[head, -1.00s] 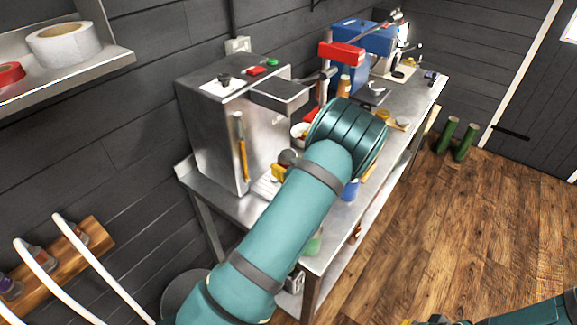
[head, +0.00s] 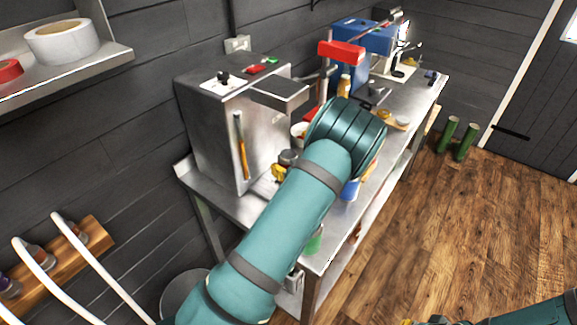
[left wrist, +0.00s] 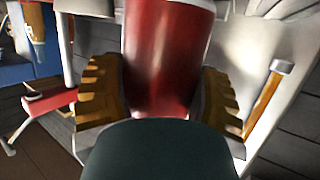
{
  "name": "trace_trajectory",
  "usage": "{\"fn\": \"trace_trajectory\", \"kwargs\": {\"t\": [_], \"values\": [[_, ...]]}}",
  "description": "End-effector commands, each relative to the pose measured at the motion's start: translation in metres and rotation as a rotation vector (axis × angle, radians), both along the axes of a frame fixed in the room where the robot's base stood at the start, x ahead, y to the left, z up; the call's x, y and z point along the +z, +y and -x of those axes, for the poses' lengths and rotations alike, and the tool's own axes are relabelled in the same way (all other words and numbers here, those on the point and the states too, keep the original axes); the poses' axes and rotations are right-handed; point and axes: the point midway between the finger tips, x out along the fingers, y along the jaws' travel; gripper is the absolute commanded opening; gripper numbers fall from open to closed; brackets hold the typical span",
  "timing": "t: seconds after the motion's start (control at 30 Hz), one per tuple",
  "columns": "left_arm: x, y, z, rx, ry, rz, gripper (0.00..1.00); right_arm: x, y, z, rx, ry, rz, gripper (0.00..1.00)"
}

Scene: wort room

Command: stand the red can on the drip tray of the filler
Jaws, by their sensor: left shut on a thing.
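The red can (left wrist: 165,55) fills the middle of the left wrist view, with a silvery rim at its top edge. My left gripper (left wrist: 165,95) is shut on it, one yellow-brown ribbed finger on each side. In the head view my left arm hides most of the can; a bit of yellow finger (head: 279,173) shows in front of the filler. The filler (head: 212,125) is a steel cabinet with an overhanging head. Its drip tray (head: 262,188) shows partly at its foot, beside the gripper. I cannot tell whether the can touches the tray. Only a bit of my right gripper (head: 432,321) shows.
The filler stands on a narrow steel bench (head: 225,205). Behind my arm are a blue machine (head: 362,37) with a red lever head (head: 341,53) and several small items. A blue cup (head: 350,190) and a green item (head: 314,240) stand near the front edge.

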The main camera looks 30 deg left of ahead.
Motion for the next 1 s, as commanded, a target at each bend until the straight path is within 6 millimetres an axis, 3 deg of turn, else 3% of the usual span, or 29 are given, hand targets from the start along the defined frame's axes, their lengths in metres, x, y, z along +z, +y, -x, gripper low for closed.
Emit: {"fn": "trace_trajectory", "kwargs": {"t": [0.47, 0.5, 0.57, 0.83, 1.0], "values": [[-0.001, 0.001, 0.0, 0.001, 0.0, 0.0, 0.48, -0.003, 0.0, 0.0, 0.0, 0.0, 0.0, 0.0], [-0.001, 0.001, 0.0, 0.001, 0.0, 0.0, 0.79, -0.003, 0.0, 0.0, 0.0, 0.0, 0.0, 0.0], [-0.001, 0.001, 0.0, 0.001, 0.0, 0.0, 1.0, -0.003, 0.0, 0.0, 0.0, 0.0, 0.0, 0.0], [0.0, -0.001, 0.001, 0.0, 0.0, 0.0, 1.0, -0.003, 0.0, 0.0, 0.0, 0.0, 0.0, 0.0], [0.006, -0.015, 0.011, -0.001, -0.001, 0.001, 1.0, -0.003, 0.0, 0.0, 0.0, 0.0, 0.0, 0.0]]}}
